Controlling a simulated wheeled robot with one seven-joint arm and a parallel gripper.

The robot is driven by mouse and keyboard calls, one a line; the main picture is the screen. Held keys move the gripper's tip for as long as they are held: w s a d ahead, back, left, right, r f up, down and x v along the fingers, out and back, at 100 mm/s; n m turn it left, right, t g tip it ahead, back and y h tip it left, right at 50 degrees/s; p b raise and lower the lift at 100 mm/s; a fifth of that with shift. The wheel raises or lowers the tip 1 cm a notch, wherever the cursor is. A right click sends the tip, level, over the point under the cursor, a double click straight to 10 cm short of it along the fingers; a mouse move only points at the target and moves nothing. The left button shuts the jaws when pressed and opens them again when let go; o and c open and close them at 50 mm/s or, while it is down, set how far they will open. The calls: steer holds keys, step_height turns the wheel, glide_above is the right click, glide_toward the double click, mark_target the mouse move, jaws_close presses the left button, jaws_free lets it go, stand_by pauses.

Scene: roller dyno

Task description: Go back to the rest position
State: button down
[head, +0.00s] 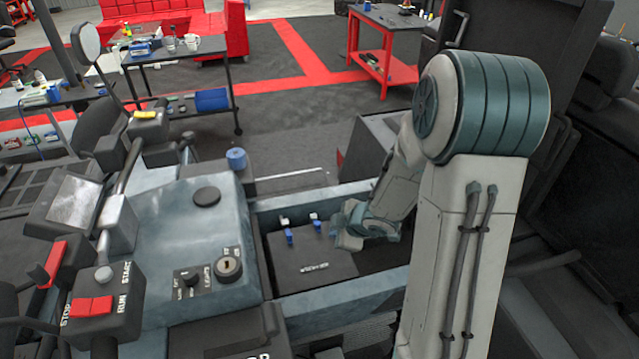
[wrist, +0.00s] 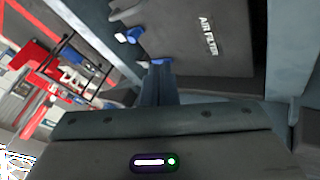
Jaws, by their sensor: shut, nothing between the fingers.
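My arm rises on the right of the head view and bends down to my gripper (head: 347,232). The gripper is over the dark box with printed lettering, which reads AIR FILTER in the wrist view (wrist: 208,38). In the wrist view the fingers of my gripper (wrist: 158,72) show close together, with nothing seen between them. Two small levers with blue and white parts stand at the box's far edge, a left one (head: 287,232) and a right one (head: 315,222). The fingertips are near one blue part; I cannot tell whether they touch.
A grey control console (head: 165,235) with a key switch (head: 228,267) and knobs stands left of the box. A red-buttoned STOP/RUN/START panel (head: 95,307) is at the lower left. A dark seat (head: 605,130) is at the right. Open floor (head: 290,120) lies beyond.

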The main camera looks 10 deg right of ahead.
steer(key=s+d+r+m+h, duration=0.2)
steer(key=d+r+m+h, duration=0.15)
steer(key=r, duration=0.25)
steer(key=s+d+r+m+h, duration=0.3)
steer(key=r+m, duration=0.1)
steer(key=r, duration=0.2)
steer(key=s+a+r+m+g+y, duration=0.1)
steer(key=s+a+r+m, duration=0.2)
steer(key=s, duration=0.5)
steer(key=s+a+r+m+g+y, duration=0.1)
steer(key=s+a+r+m+y, duration=0.1)
steer(key=s, duration=0.6)
steer(key=shift+a+r+m+g, duration=0.4)
steer(key=shift+a+r+m, duration=0.05)
steer(key=shift+a+m, duration=0.7)
steer(key=shift+d, duration=0.1)
steer(key=shift+r, duration=0.6)
steer(key=shift+s+f, duration=0.1)
